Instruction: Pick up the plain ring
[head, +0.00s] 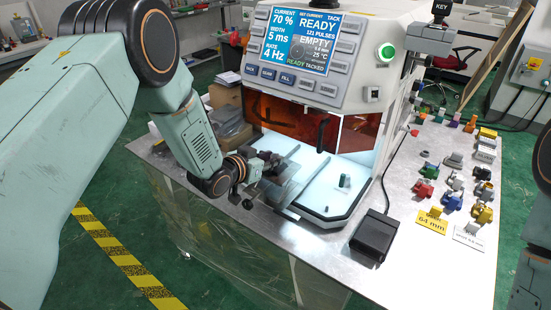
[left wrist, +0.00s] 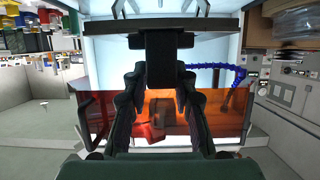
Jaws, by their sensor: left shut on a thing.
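My left gripper (head: 268,163) is at the front left of the laser machine (head: 330,65), above the metal table by the open chamber. In the left wrist view both fingers of the left gripper (left wrist: 160,95) stand before the machine's orange window (left wrist: 215,115). I cannot make out a plain ring for certain in either view. My right gripper is not in view; only part of my right arm shows at the right edge.
Several coloured fittings, including a red one (head: 423,188), stand on the table's right side near a yellow 64 mm card (head: 431,222). A black pedal box (head: 374,236) sits at the front. A small grey post (head: 344,181) stands on the lit white chamber floor (head: 325,200).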

